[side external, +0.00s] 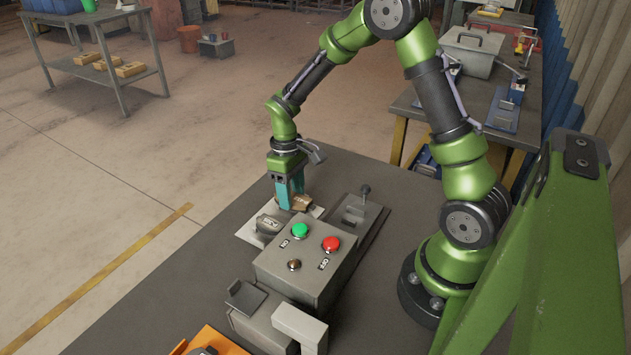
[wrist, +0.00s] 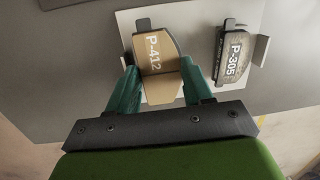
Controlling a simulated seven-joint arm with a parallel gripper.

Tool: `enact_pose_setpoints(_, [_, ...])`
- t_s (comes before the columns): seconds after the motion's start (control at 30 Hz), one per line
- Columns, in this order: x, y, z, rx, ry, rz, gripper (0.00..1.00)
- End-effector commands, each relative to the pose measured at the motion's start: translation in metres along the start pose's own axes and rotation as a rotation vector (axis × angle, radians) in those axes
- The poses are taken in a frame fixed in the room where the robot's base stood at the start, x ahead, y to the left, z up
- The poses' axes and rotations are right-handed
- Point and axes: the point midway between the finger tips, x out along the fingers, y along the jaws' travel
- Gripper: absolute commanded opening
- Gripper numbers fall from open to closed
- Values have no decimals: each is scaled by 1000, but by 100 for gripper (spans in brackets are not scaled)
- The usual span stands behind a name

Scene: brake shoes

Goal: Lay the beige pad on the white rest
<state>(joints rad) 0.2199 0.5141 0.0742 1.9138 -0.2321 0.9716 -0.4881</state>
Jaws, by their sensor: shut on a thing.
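The beige pad (wrist: 157,50), marked P-412, is between the two teal fingers of my gripper (wrist: 157,92) in the wrist view. My gripper is shut on it. In the side view the pad (side external: 301,203) shows at the fingertips of my gripper (side external: 290,206), low over the white rest (side external: 246,235). In the wrist view the white rest (wrist: 198,22) lies under and around the pad. I cannot tell whether the pad touches the rest. The fingers hide part of the pad's sides.
A dark grey pad (wrist: 233,52), marked P-305, lies on the rest to the right in the wrist view. A grey control box (side external: 307,262) with green and red buttons stands close in front, and a lever unit (side external: 356,214) stands to the right. The table's left part is clear.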

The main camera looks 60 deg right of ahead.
Motion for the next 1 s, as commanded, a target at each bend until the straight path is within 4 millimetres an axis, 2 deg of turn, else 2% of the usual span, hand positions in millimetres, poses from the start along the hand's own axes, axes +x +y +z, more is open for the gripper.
enact_pose_setpoints(0.3, [5, 0, 0, 0, -1, 0, 0])
enact_pose_setpoints(0.33, [5, 0, 0, 1, 0, 0, 55])
enact_pose_setpoints(0.5, [4, 1, 0, 0, 0, 0, 80])
enact_pose_setpoints(0.83, [4, 1, 0, 1, -1, 1, 80])
enact_pose_setpoints(1.0, [-16, 1, -1, 2, 3, 2, 80])
